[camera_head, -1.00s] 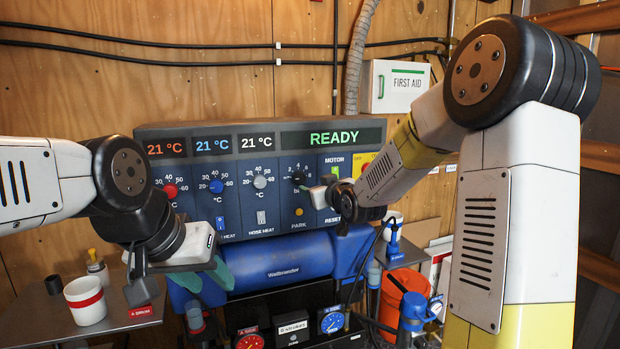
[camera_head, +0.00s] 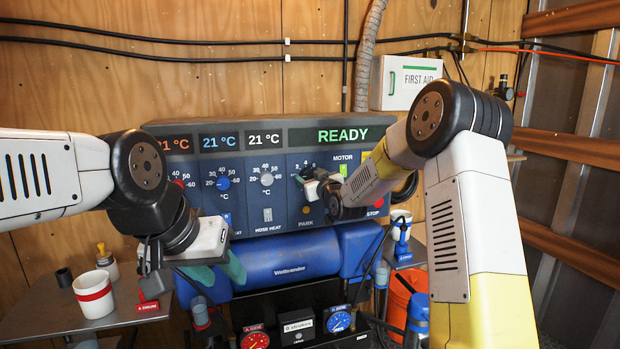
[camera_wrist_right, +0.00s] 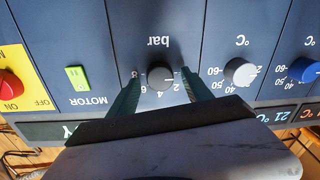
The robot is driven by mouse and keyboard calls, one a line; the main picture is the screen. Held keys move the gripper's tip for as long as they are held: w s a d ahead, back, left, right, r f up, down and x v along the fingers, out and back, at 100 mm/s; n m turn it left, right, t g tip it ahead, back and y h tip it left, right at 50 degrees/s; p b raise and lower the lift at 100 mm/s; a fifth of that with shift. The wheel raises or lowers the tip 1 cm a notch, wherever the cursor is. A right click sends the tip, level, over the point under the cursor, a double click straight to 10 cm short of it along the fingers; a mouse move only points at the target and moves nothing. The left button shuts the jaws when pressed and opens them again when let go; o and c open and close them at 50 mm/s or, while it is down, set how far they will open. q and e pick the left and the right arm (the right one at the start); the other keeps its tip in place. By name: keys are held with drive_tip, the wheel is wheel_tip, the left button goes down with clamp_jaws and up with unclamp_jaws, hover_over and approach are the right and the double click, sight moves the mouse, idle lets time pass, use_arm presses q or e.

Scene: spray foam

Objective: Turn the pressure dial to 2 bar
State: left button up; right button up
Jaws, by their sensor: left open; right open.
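The pressure dial (camera_wrist_right: 160,78) is a small black knob under the word "bar", upside down in the right wrist view. Scale numbers stand around it; I cannot tell surely where its pointer stands. My right gripper (camera_head: 311,183) is at the dial on the control panel (camera_head: 245,178). In the right wrist view its two green fingers are open, one on each side of the knob, with gaps showing; no grip is visible. In the head view the gripper partly hides the dial. My left gripper (camera_head: 218,272) is open and empty, in front of the blue cylinder's left end.
White (camera_wrist_right: 240,72) and blue (camera_wrist_right: 303,69) temperature knobs sit beside the dial. The green motor switch (camera_wrist_right: 76,78) and red knob (camera_wrist_right: 10,85) are on its other side. The blue cylinder (camera_head: 285,258) lies below the panel. A red-banded cup (camera_head: 94,295) stands on the left table.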

clamp_jaws()
drive_tip(key=shift+m, duration=0.3)
drive_tip(key=m, duration=0.4)
drive_tip(key=shift+d, duration=0.1)
drive_tip(key=shift+f+m, duration=0.1)
drive_tip(key=shift+m, duration=2.1)
unclamp_jaws()
